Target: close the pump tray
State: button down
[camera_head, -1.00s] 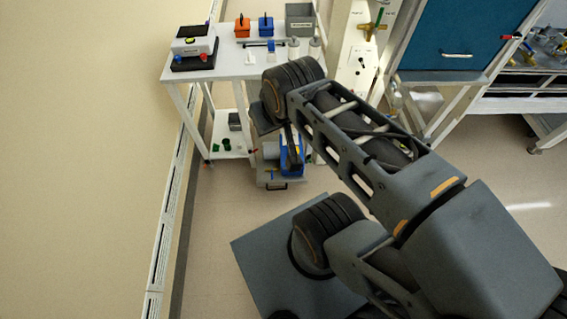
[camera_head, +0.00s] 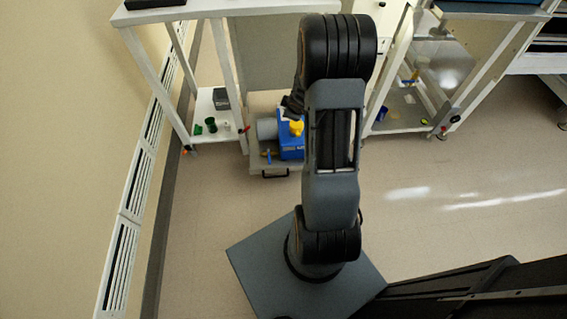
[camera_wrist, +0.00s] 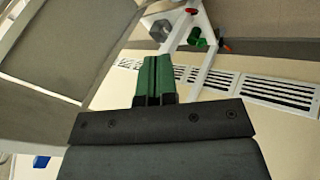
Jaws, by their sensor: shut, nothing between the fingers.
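The pump tray (camera_head: 262,162) is low under the bench in the head view, sticking out at the front, with a black handle (camera_head: 275,175) on its front. A pump (camera_head: 291,143) with a blue body, a grey cylinder and a yellow top stands on it. My arm hides the right part of the tray. My gripper (camera_wrist: 154,68) shows green fingers pressed together, with nothing between them, in the wrist view. In the head view my wrist is above and behind the pump, and the fingers are mostly hidden. The tray is not clearly seen in the wrist view.
A wall vent (camera_head: 130,215) runs along the left. Another frame with a shelf (camera_head: 395,122) stands right. The floor in front is clear.

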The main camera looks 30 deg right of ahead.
notch_tip(320, 180, down, 26)
jog(key=s+n+y+b, duration=0.3)
jog(key=y+b, duration=0.1)
jog(key=b, duration=1)
send_near(284, 149)
jog(key=shift+w+a+f, duration=0.45)
jog(key=shift+w+f, duration=0.2)
jog(key=shift+f, duration=0.15)
jog(key=shift+w+a+f, duration=0.45)
jog(key=shift+w+f, duration=0.2)
jog(key=shift+f, duration=0.2)
jog(key=shift+w+a+f, duration=0.5)
jog(key=shift+w+f, duration=0.15)
jog(key=shift+f, duration=0.15)
